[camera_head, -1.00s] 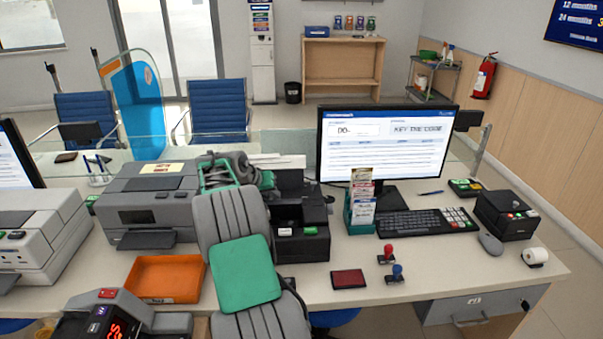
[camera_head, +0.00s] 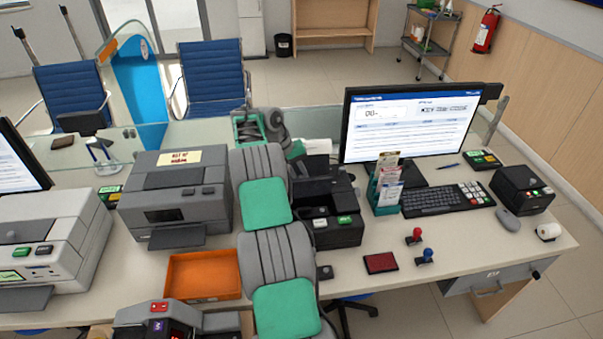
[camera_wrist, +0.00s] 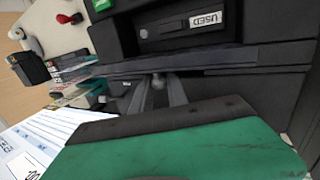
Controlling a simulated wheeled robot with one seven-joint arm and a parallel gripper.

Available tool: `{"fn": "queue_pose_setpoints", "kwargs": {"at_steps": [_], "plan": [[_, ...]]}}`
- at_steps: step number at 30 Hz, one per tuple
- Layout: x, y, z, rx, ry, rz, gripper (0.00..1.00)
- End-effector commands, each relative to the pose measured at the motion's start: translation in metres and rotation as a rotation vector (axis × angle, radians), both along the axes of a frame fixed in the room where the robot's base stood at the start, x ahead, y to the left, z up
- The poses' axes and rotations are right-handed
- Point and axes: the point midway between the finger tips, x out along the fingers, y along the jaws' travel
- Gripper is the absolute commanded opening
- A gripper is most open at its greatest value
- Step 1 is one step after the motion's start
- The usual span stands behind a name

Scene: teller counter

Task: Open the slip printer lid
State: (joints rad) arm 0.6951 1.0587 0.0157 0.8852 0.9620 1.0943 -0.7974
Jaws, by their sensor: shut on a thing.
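A black machine (camera_head: 337,227), which I take to be the slip printer, stands mid-counter, partly hidden behind my arm. In the wrist view its dark body (camera_wrist: 215,50) fills the upper part, with a label reading "USED". My gripper (camera_wrist: 160,82) shows there as two grey fingers close together, shut at a long dark edge that looks like the lid's rim. The exact contact is hard to make out. In the head view my arm hides the fingers. I cannot tell how far the lid is raised.
A grey printer (camera_head: 175,198) and an orange tray (camera_head: 203,277) are left of my arm. A card holder (camera_head: 386,190), monitor (camera_head: 410,125) and keyboard (camera_head: 430,201) stand right of the black machine. Stamps and a red pad (camera_head: 381,263) lie nearer the front edge.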

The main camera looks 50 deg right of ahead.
Motion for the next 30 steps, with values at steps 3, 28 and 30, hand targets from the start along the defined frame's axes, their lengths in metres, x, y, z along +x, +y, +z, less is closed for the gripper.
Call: {"fn": "queue_pose_setpoints", "kwargs": {"at_steps": [3,28,30], "plan": [[-0.003,0.001,-0.004,0.022,0.017,0.004,0.0],[-0.014,-0.003,-0.004,0.042,0.036,-0.006,0.3],[-0.014,-0.004,-0.004,0.041,0.036,-0.007,0.36]]}}
